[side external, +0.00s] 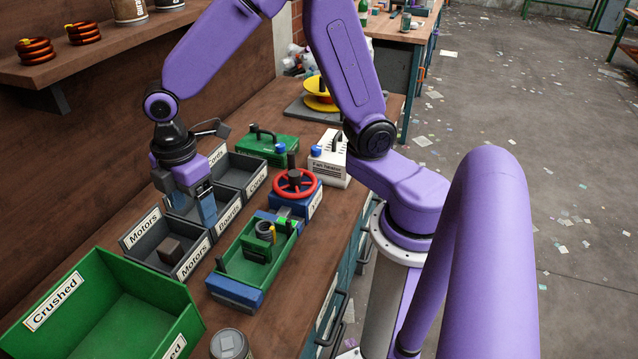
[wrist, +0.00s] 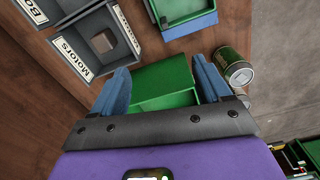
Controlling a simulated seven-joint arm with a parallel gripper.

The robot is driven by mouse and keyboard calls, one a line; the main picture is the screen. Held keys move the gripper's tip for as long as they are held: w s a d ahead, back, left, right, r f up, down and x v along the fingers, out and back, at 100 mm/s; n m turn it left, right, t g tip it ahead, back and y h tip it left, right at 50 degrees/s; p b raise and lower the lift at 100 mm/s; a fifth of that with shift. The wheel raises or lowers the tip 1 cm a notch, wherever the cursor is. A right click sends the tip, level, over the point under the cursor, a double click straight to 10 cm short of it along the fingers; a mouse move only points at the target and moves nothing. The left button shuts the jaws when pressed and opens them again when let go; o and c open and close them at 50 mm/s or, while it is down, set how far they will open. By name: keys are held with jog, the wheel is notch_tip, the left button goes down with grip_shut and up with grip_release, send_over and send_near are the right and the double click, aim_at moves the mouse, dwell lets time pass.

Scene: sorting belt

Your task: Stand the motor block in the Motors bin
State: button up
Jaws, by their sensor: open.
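The motor block, a small brown-grey block (side external: 170,248), sits inside the dark grey Motors bin (side external: 128,240), on its floor. It looks level and apart from my gripper. In the wrist view, the block (wrist: 103,42) shows in the Motors bin (wrist: 85,70) at the upper left. My gripper (side external: 192,206) is above the bins, behind the block in the side view, with its blue fingers spread and nothing between them. In the wrist view my gripper (wrist: 162,80) frames only the distant green Crushed bin (wrist: 160,85).
The Crushed bin (side external: 62,275) stands in front of the Motors bin. Boards (side external: 225,228) and Cords (side external: 232,165) bins lie behind. A green tray on a blue base (side external: 235,290), a red wheel (side external: 296,184), a white fan heater (side external: 328,168) and a can (side external: 230,345) stand nearby.

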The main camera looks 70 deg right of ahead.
jog(key=s+d+r+m, duration=0.1)
jog(key=s+d, duration=0.3)
jog(key=s, duration=0.6)
jog(key=s+d+r+m, duration=0.2)
jog(key=s+d, duration=0.3)
jog(key=s, duration=0.6)
jog(key=shift+r, duration=0.4)
